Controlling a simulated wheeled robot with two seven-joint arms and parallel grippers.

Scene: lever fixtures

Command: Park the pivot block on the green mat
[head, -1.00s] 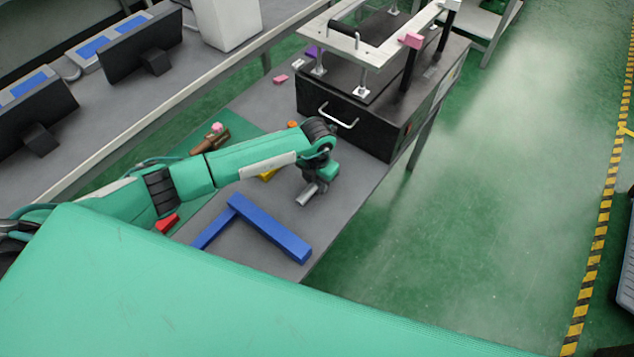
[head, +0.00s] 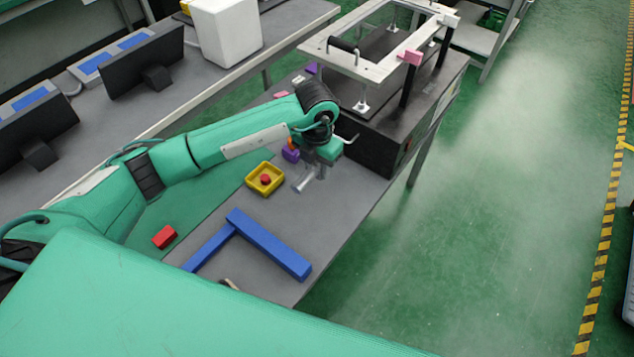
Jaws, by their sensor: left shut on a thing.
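My left gripper (head: 303,182) is over the grey table, right of the yellow tray and in front of the black box fixture. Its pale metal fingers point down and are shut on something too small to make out. The green mat (head: 160,212) lies at the left of the table, partly behind my left arm. A red block (head: 164,236) is on it or at its edge. I cannot tell which piece is the pivot block. A purple piece (head: 291,154) shows beside the gripper, partly hidden by the arm. My right gripper is not in view.
A blue angled bar (head: 268,250) lies at the front of the table. The black box fixture (head: 378,140) with a metal frame (head: 340,58) stands at the back. The table right of the tray is mostly bare.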

